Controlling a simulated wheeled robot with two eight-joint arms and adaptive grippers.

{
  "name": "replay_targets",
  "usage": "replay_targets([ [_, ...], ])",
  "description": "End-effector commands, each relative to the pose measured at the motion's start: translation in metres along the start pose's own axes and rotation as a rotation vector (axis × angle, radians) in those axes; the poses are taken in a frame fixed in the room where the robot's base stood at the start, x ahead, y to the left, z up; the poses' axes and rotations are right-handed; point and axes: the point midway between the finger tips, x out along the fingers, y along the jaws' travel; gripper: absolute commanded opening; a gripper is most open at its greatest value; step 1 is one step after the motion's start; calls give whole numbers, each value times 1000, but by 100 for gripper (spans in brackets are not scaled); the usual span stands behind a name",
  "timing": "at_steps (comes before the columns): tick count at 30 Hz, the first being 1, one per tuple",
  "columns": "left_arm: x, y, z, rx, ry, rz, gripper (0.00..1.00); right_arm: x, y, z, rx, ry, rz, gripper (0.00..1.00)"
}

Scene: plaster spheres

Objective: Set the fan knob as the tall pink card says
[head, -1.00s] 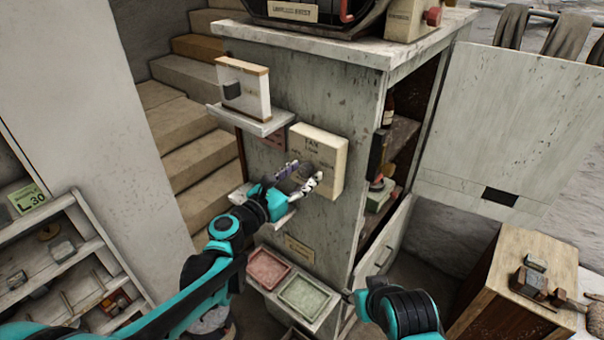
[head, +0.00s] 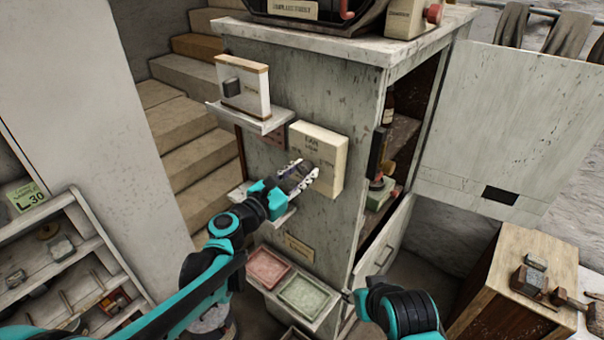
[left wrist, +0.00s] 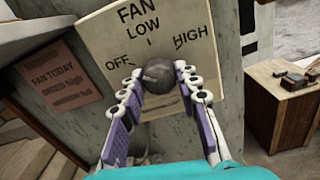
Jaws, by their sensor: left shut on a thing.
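The cream fan panel (head: 330,150) is on the side of the grey cabinet. In the left wrist view the panel (left wrist: 110,42) reads FAN, with OFF at left, LOW at top and HIGH at right. The dark round fan knob (left wrist: 158,80) sits below LOW. My left gripper (head: 304,172) is at the panel, its fingertips (left wrist: 158,75) shut on the knob from both sides. The knob's pointer direction is unclear. The pink card (left wrist: 66,85), left of the panel, is headed FAN TODAY; its lower lines are blurred. My right arm (head: 398,308) is low at right; its fingers cannot be made out.
A shelf with a cream box (head: 243,90) is left of the panel. A red tray (head: 268,267) and green tray (head: 303,295) lie below. The cabinet's right side is open, with bottles inside. A wooden crate (head: 520,290) stands at right.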

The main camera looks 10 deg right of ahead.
Motion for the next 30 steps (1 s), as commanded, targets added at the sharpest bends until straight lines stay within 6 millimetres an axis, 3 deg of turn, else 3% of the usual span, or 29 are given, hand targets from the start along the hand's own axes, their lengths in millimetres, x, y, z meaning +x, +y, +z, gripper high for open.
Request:
replay_targets([
  [30, 0, 2, 0, 941, 0, 0, 3, 21, 0, 15, 0, 0, 0, 40],
])
